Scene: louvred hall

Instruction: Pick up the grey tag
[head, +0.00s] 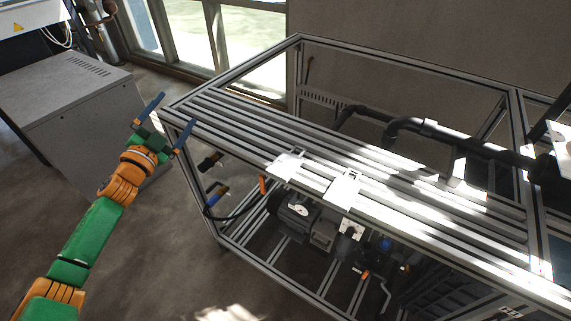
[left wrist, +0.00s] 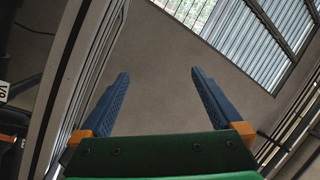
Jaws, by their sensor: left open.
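Two pale flat pieces lie on the slatted metal bench top, a left one (head: 286,165) and a right one (head: 343,187), both near its front edge in the head view. Both look whitish in the bright light, and I cannot tell which is the grey tag. My left gripper (head: 178,107) is open and empty at the bench's left end, well to the left of both pieces. In the left wrist view its two blue fingers (left wrist: 160,74) stand apart with only floor and wall between them. My right gripper is not in view.
The bench frame (head: 300,40) has upright posts and rails, with black pipes (head: 430,128) behind the slats and motors (head: 300,212) below. A grey cabinet (head: 70,95) stands at the left. The slats between my gripper and the pale pieces are clear.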

